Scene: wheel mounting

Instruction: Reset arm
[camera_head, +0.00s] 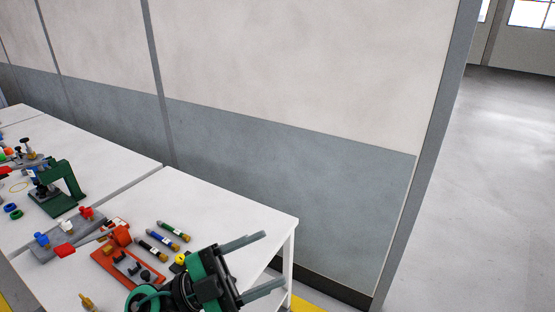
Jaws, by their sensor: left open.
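My left gripper (262,265) is at the bottom middle of the head view. Its two grey fingers are spread wide apart and point to the right, with nothing between them. It sits over or in front of the right end of the white table (240,213); its exact height above the table I cannot tell. The green and black wrist of the gripper hides part of the table's front. My right gripper does not show. No wheel can be made out in this view.
An orange-red tray (103,262) with small black parts lies on the table. Several marker-like cylinders (163,241) lie behind it. A grey holder (56,243) with red and blue pieces and a green press (71,178) stand left. A panelled wall (290,180) runs behind; open floor (490,170) lies right.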

